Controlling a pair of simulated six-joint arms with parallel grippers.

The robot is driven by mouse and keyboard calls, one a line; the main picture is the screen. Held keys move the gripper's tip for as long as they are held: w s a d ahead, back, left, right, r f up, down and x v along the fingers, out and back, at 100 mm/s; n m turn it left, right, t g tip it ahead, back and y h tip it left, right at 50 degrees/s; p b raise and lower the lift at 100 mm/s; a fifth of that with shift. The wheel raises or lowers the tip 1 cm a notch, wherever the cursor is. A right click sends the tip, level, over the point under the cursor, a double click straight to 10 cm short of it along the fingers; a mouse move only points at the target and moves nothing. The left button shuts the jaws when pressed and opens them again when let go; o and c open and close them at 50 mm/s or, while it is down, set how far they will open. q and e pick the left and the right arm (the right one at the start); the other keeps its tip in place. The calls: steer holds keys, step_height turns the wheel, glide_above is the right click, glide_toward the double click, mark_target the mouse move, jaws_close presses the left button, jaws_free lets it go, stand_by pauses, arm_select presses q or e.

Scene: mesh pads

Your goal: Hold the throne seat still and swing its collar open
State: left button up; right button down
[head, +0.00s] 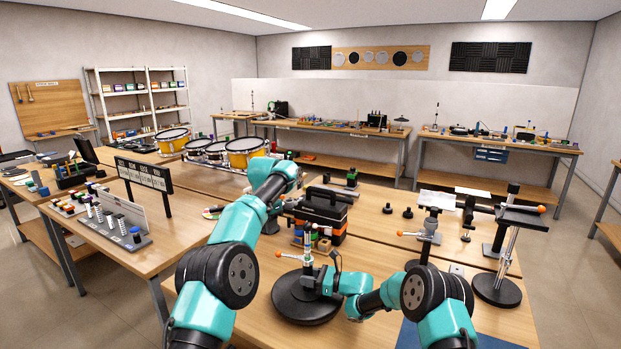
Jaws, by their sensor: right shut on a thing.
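The throne seat (298,308) is a round black disc lying on the bench at the front, with an upright metal post and mount in its middle. Its collar (307,259) sits on the post, with a lever ending in an orange ball pointing left. My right gripper (316,281) comes in from the right and is shut on the mount at the foot of the post. My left gripper (292,204) is higher and farther back, by a black tool case, apart from the seat. Its fingers are too dark and small to read.
The black and orange tool case (322,216) stands behind the seat, with small coloured blocks in front of it. Stands with orange-tipped levers (497,289) are at the right. A blue mat (492,341) lies at the front right. Bare wood (375,252) shows right of the seat.

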arm_select(q)
steer(key=shift+o, duration=1.4)
steer(key=shift+f, duration=0.1)
steer(key=shift+w+f+m, duration=0.1)
steer(key=shift+f+m, duration=0.15)
steer(key=shift+m, duration=0.05)
steer(key=m+h, duration=0.4)
steer(key=m, duration=0.3)
glide_above(277, 252)
steer(key=a, duration=0.2)
step_height(277, 252, down, 6)
steer(key=shift+w+d+f+m+h, duration=0.1)
steer(key=shift+f+m+h, duration=0.2)
steer(key=shift+f+m, duration=0.5)
steer(key=shift+f, duration=0.15)
steer(key=shift+x, duration=1.9)
